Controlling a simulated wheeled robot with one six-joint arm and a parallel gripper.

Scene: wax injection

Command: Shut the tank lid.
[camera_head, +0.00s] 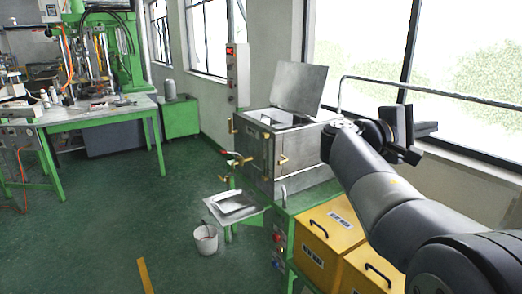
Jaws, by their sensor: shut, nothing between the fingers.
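The steel tank (290,150) stands on a green bench in the middle of the head view. Its lid (296,88) is a flat grey metal plate, raised and leaning back toward the windows. The tank's opening shows below the lid, and part of its inside is visible. My gripper (425,130) is to the right of the tank, at about the height of its top and apart from the lid. It is shut and empty. My arm comes in from the lower right and hides part of the bench behind it.
Yellow boxes (318,245) with black handles sit low on the bench. A control box (237,75) hangs on the wall behind the tank. A metal pipe (430,88) runs along the windows behind my gripper. A white bucket (206,239) stands on the floor. Open green floor lies left.

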